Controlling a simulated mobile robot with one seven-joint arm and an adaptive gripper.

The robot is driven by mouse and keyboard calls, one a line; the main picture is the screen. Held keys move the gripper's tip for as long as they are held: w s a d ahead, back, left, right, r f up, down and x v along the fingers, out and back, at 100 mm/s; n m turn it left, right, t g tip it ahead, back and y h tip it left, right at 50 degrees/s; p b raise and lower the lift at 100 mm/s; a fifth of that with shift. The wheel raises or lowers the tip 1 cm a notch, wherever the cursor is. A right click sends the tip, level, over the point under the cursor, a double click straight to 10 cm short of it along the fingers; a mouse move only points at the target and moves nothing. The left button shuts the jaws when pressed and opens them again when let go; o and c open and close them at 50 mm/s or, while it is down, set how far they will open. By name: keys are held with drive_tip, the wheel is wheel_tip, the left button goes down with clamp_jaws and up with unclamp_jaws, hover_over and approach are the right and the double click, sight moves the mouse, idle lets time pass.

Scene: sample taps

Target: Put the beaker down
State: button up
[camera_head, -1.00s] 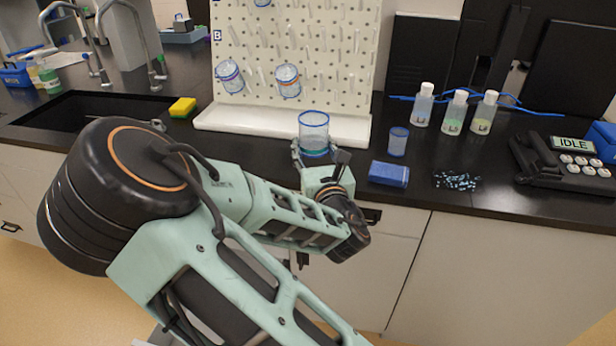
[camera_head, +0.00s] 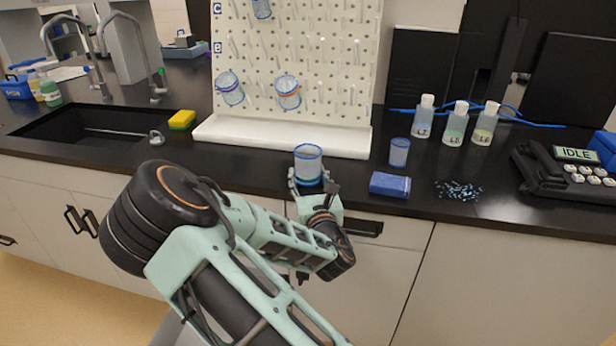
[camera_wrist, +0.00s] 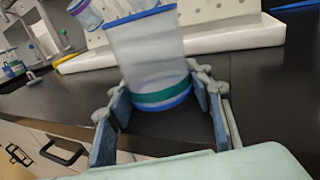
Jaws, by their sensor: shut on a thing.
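The beaker (camera_head: 308,163) is clear with a blue rim, a blue base and a green band near the bottom. It stands about upright at the front of the black counter, before the white drying rack's tray. My gripper (camera_head: 308,184) is shut on its lower part. In the wrist view the beaker (camera_wrist: 148,58) fills the middle, with a finger of my gripper (camera_wrist: 163,108) on each side near the base. I cannot tell whether its base touches the counter.
The pegboard rack (camera_head: 330,60) holds several beakers behind. To the right are a small blue-rimmed cup (camera_head: 399,152), a blue box (camera_head: 390,184), blue bits (camera_head: 458,190), bottles (camera_head: 455,125) and an analyser (camera_head: 565,165). A yellow sponge (camera_head: 181,119) lies by the sink (camera_head: 85,125) at left.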

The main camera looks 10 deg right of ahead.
drive_tip(key=shift+s+f+b, duration=0.15)
drive_tip(key=shift+f+b, duration=0.4)
drive_tip(key=shift+f, duration=0.2)
drive_tip(key=o, duration=1.1)
drive_tip(key=shift+s+f, duration=0.1)
drive_tip(key=shift+f, duration=0.05)
drive_tip(key=shift+r+p, duration=0.75)
drive_tip(key=s+p, duration=0.1)
drive_tip(key=s, duration=0.3)
drive_tip(key=s+p, duration=0.2)
drive_tip(key=s, duration=0.2)
drive_tip(key=shift+s+d+r, duration=0.1)
drive_tip(key=shift+d+r, duration=0.05)
drive_tip(key=shift+d, duration=0.05)
drive_tip(key=shift+s+p, duration=1.65)
drive_tip(key=shift+p, duration=1.25)
